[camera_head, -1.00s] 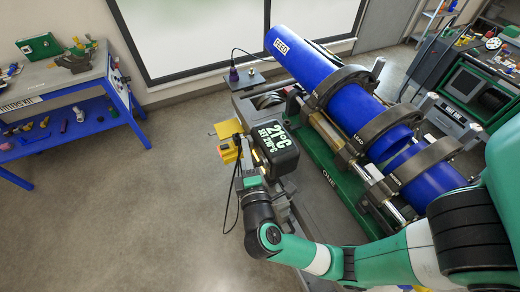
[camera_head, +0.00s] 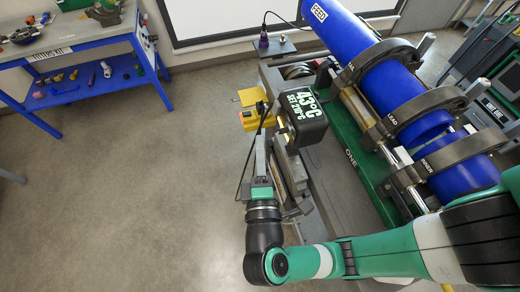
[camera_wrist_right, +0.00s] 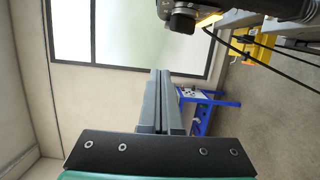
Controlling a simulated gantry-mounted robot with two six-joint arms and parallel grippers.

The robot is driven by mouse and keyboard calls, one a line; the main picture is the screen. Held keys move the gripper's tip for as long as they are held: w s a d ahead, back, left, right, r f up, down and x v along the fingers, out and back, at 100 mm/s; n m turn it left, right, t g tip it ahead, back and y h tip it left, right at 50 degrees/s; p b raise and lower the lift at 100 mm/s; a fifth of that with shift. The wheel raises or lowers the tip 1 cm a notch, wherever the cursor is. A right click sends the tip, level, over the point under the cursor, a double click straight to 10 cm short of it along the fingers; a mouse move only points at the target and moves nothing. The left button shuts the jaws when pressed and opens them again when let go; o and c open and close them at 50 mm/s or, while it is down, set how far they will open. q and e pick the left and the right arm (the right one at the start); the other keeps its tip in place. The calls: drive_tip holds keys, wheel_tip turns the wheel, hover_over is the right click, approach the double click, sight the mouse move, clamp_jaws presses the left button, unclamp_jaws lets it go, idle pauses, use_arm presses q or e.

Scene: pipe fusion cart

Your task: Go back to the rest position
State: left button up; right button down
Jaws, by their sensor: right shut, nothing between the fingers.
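My right gripper (camera_head: 260,160) is beside the left edge of the pipe fusion cart in the head view, with its arm coming in from the right. In the right wrist view its two grey fingers (camera_wrist_right: 160,102) are together with nothing between them. The black heater unit (camera_head: 303,115) with a display reading "43°C SET 210°C" is just to the right of the gripper. My left gripper does not show in either view.
Blue pipes (camera_head: 375,65) lie in dark clamps on the green cart frame (camera_head: 352,165). A yellow box (camera_head: 250,118) and a black cable are close to the gripper. A blue workbench (camera_head: 85,92) stands at the upper left. The floor (camera_head: 150,190) between is clear.

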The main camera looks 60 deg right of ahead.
drive_tip(key=shift+s+a, duration=0.2)
drive_tip(key=shift+a, duration=0.05)
idle(0.4)
